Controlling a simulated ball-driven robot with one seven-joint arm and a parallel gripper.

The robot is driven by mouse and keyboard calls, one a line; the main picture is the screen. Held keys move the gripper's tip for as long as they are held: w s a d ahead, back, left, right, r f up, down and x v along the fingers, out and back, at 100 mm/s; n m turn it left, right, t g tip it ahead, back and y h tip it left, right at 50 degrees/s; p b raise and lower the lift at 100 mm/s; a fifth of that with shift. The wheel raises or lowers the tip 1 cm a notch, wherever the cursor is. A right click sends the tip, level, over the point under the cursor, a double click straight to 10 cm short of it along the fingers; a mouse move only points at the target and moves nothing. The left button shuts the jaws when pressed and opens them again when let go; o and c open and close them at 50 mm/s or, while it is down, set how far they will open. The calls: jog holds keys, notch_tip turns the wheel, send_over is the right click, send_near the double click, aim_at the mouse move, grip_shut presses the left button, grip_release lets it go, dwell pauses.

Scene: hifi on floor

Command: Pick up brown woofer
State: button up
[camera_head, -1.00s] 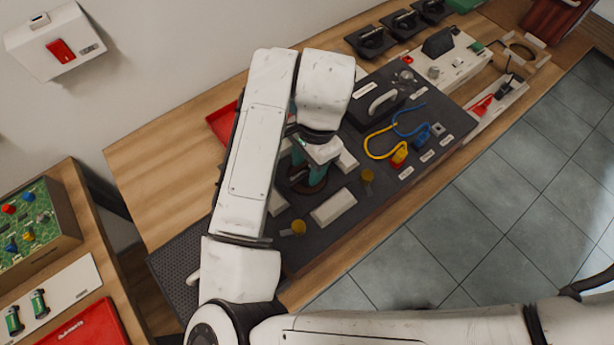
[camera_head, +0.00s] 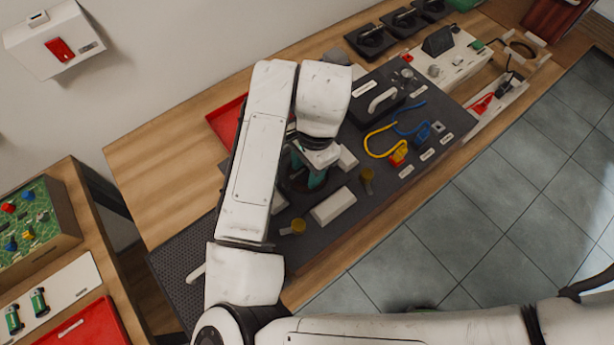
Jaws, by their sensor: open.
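The brown woofer (camera_head: 297,184) appears as a dark reddish-brown round shape on the dark work board, mostly hidden under my gripper. My gripper (camera_head: 307,172) points down over it with its teal fingers spread, one on each side of the woofer's middle. The fingers are open and hold nothing that I can see. I cannot tell whether the fingertips touch the woofer.
A red tray (camera_head: 226,122) lies behind my arm. Bare wood (camera_head: 165,165) lies to the left.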

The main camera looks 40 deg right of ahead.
jog(key=shift+c, duration=0.4)
grip_shut()
